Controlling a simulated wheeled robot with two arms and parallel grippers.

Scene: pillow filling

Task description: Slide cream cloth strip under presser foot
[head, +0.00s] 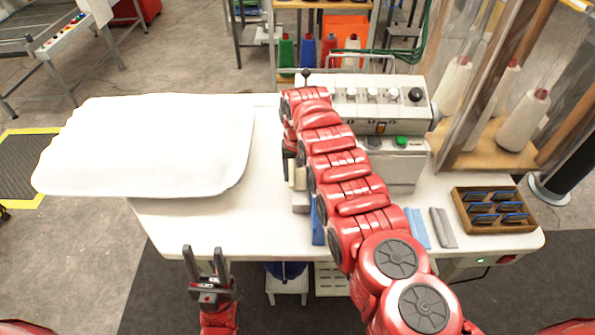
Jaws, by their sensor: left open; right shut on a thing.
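My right arm reaches across the table to the sewing machine (375,100), and its links cover the presser foot and needle area. My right gripper (289,166) points down at the machine's left end, mostly hidden by its own arm. It is shut on what looks like the cream cloth strip (298,178), of which only a small cream patch shows beside the fingers. I cannot tell whether the strip is under the foot. My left gripper (206,264) is open and empty, in front of the table's near edge.
A large white pillow (150,145) covers the table's left side. A blue strip (318,222) lies beside my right arm. Blue (417,228) and grey (443,228) strips lie right of it, near a wooden tray (464,213). The white table (215,225) is bare at front left.

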